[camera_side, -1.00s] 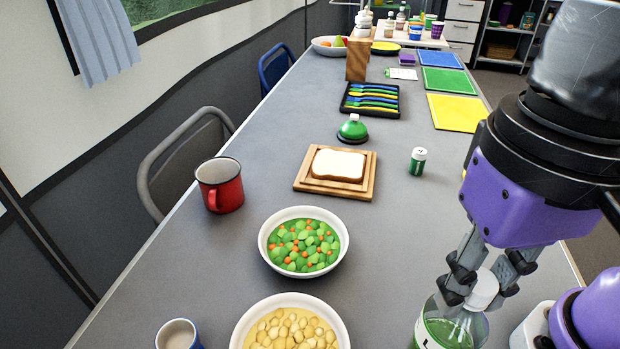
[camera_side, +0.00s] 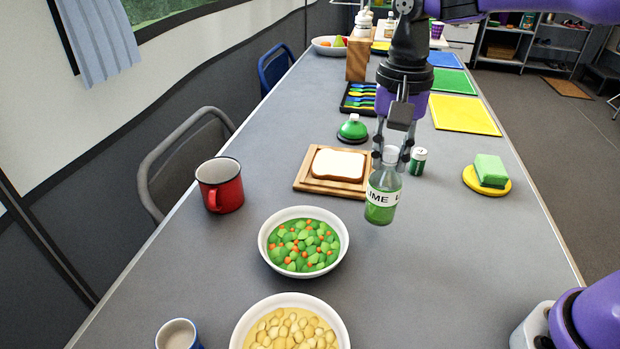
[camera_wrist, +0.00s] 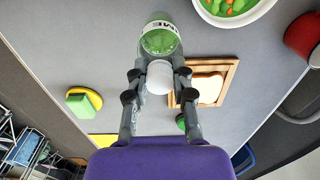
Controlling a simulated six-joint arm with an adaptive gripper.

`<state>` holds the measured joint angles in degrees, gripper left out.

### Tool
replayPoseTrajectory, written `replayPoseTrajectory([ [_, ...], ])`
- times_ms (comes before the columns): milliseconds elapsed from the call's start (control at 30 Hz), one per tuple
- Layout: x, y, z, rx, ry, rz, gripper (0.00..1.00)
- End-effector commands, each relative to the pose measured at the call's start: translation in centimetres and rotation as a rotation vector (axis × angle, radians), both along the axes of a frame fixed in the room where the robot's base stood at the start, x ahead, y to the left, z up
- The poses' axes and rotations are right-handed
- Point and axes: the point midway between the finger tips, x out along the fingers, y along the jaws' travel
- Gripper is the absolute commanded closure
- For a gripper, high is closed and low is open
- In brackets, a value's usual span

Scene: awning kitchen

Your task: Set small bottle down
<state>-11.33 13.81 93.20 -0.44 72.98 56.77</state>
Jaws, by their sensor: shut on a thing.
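The small bottle (camera_side: 381,200) is clear with a white cap, green liquid and a white label reading "LIME". My gripper (camera_side: 391,158) is shut on its cap and neck from above. The bottle hangs nearly upright to the right of the salad bowl and in front of the bread board's right corner. I cannot tell for certain whether its base touches the table (camera_side: 450,255). In the wrist view the bottle (camera_wrist: 160,40) points away from my gripper (camera_wrist: 160,82), with the white cap between the fingers.
Close by are a bowl of green salad (camera_side: 303,243), a wooden board with bread (camera_side: 337,166), a green-white can (camera_side: 417,161) and a green sponge on a yellow disc (camera_side: 489,172). A red mug (camera_side: 220,185) stands left.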

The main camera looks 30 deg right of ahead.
Motion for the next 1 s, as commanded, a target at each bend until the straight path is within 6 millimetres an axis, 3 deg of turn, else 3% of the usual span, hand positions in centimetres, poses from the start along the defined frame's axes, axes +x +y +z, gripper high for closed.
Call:
replayPoseTrajectory([
  [133,1.0,-1.1,-0.9,0.0,0.0,-0.001,1.0],
  [433,1.0,-1.2,-4.7,0.0,0.001,0.001,1.0],
  [833,1.0,-1.2,-5.3,0.0,0.0,0.001,1.0],
  [867,1.0,-1.2,-5.3,0.0,0.0,0.001,0.58],
  [900,1.0,-1.2,-5.3,0.001,-0.001,0.001,0.44],
  [1000,1.0,-1.2,-5.2,0.001,-0.001,0.001,0.44],
])
